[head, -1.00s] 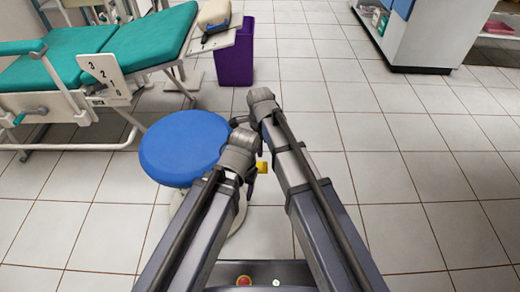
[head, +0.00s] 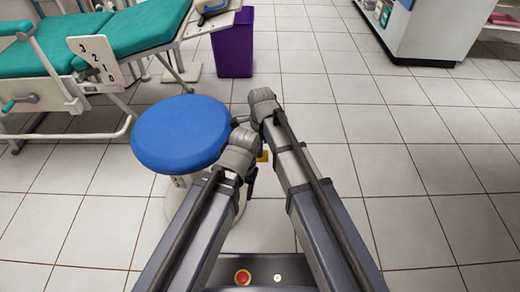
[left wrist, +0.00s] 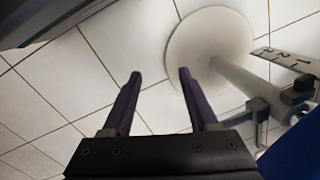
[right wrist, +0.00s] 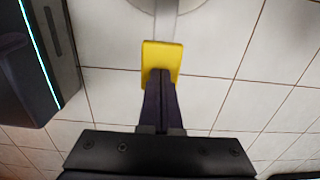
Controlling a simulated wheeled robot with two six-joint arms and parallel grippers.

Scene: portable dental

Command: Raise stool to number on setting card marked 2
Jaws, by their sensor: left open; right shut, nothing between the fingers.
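The stool has a round blue seat (head: 181,134) on a pale column, left of my grippers in the head view. The left wrist view shows its round white base (left wrist: 190,50), its column (left wrist: 235,75) and a small numbered plate (left wrist: 285,57) beside it. A yellow pedal-like piece (right wrist: 161,58) sticks out from the base on a light bar. My right gripper (right wrist: 158,75) is shut, its fingertips over or against the yellow piece; contact is unclear. My left gripper (left wrist: 158,75) is open and empty near the base. A white card (head: 93,58) reading 3, 2, 1, 0 stands by the green chair.
The green reclining chair (head: 105,52) with its metal frame is at the upper left. A purple bin (head: 232,50) stands behind the stool. A white cabinet (head: 425,35) is at the upper right. The tiled floor on the right is clear.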

